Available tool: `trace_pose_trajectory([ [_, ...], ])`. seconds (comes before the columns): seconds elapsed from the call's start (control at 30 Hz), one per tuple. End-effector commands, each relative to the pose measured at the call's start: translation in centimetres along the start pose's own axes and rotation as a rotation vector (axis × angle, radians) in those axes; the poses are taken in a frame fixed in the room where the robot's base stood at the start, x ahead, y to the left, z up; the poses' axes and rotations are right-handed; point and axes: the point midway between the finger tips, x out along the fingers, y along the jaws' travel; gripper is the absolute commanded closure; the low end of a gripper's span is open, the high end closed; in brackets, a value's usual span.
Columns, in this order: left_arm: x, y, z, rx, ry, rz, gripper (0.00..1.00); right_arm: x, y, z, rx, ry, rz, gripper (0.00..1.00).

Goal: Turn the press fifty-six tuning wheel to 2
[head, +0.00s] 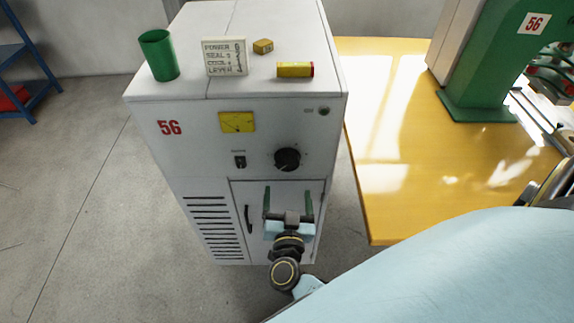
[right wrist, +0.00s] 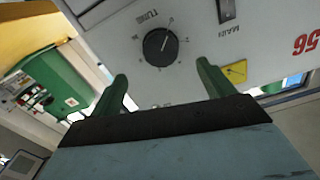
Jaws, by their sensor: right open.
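The tuning wheel (head: 287,160) is a round black knob on the front of the white cabinet (head: 190,150) marked 56. A scale surrounds it; I cannot read its setting surely. In the right wrist view the wheel (right wrist: 160,47) shows beyond the fingers, with a light mark on its face and "TUNING" lettering beside it. My right gripper (head: 288,190) is open and empty, its two green fingers apart, below the wheel in the head view and not touching it. It also shows in the right wrist view (right wrist: 161,73). My left gripper is not in view.
A yellow meter (head: 237,122) and a black switch (head: 240,162) sit left of the wheel. A green cup (head: 159,55), a lettered card (head: 225,56), a yellow block (head: 263,46) and a yellow-red cylinder (head: 295,70) stand on top. A yellow table (head: 390,150) is at right.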

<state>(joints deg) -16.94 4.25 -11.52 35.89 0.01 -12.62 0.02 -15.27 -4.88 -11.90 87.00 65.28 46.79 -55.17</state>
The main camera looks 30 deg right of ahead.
Motion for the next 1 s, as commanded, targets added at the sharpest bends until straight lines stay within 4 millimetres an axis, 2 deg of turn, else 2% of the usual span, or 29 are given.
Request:
trace_pose_trajectory([
  [0.03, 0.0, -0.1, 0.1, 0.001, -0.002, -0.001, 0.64, 1.3, -0.1, -0.1, 0.000, 0.003, -0.001, 0.19],
  [0.2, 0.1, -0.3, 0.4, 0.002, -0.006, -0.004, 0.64, 5.0, 0.0, -0.1, -0.002, 0.003, -0.002, 0.19],
  [0.43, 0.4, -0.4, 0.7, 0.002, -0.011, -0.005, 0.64, 8.6, 0.0, 0.1, -0.002, 0.001, -0.002, 0.19],
  [0.6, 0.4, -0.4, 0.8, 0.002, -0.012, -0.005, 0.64, 9.7, 0.0, 0.1, 0.000, -0.001, -0.002, 0.19],
  [0.9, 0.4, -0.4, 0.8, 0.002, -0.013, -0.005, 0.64, 9.9, 0.0, 0.1, 0.000, -0.001, -0.002, 0.19],
  [1.0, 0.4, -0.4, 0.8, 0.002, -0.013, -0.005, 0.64, 9.9, 0.0, 0.1, -0.001, -0.001, -0.002, 0.32],
])
